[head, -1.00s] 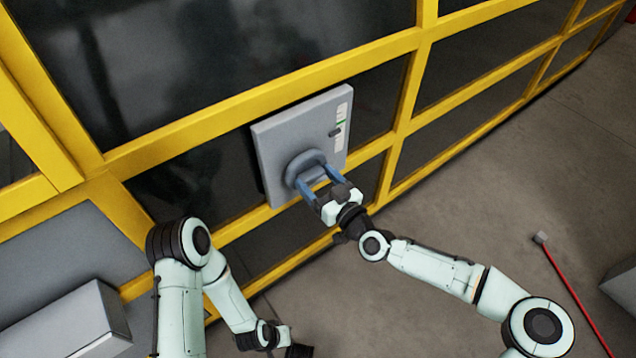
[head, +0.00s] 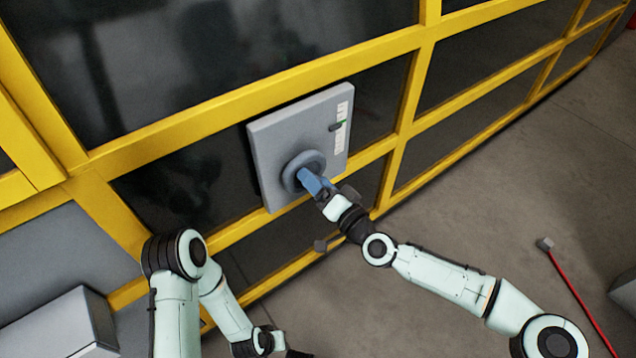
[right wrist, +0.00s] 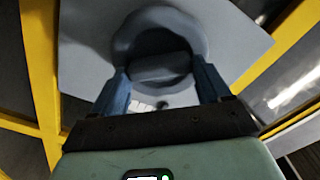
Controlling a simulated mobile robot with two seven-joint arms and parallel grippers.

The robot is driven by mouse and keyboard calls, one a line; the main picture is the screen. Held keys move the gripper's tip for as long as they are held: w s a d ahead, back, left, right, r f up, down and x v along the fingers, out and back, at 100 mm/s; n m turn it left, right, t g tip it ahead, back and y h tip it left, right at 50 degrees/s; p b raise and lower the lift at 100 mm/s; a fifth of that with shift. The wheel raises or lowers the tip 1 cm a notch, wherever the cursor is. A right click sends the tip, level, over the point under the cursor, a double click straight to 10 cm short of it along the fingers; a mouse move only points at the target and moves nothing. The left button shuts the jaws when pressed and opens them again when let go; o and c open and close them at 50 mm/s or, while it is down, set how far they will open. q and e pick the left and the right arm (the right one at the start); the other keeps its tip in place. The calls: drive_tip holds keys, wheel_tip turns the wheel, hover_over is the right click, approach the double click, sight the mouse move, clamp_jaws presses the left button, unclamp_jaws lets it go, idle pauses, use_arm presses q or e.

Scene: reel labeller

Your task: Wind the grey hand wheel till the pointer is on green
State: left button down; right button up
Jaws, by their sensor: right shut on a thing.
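The grey hand wheel (head: 292,178) is a round ring on the front of a grey panel box (head: 283,129). My right gripper (head: 305,178) is at the wheel with its blue fingers shut on it. In the right wrist view the fingers sit either side of the wheel's middle bar (right wrist: 160,68). The dark pointer (head: 335,127) is beside a white scale strip (head: 341,140). It is level with or just below the green mark (head: 344,122); I cannot tell exactly. My left gripper (head: 292,353) is at the bottom edge, mostly cut off, away from the panel.
The box is on a yellow-framed wall (head: 398,145) with dark panes. A grey block (head: 60,325) stands at the lower left. A red rod with a grey end (head: 570,285) shows on the floor at the right. The floor between is clear.

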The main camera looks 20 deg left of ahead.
use_arm(q)
drive_tip(key=shift+s+f, duration=0.25)
use_arm(e)
drive_tip(key=shift+m, duration=0.5)
drive_tip(key=o, duration=1)
use_arm(q)
drive_tip(key=r+p, duration=0.1)
drive_tip(key=d+r+p, duration=0.1)
drive_tip(key=r, duration=0.1)
drive_tip(key=shift+d+r, duration=0.15)
use_arm(e)
drive_tip(key=v, duration=1.3)
drive_tip(key=shift+s+d, duration=0.1)
drive_tip(key=shift+d, duration=0.05)
use_arm(q)
drive_tip(key=shift+w, duration=0.1)
use_arm(e)
drive_tip(key=shift+f, duration=0.1)
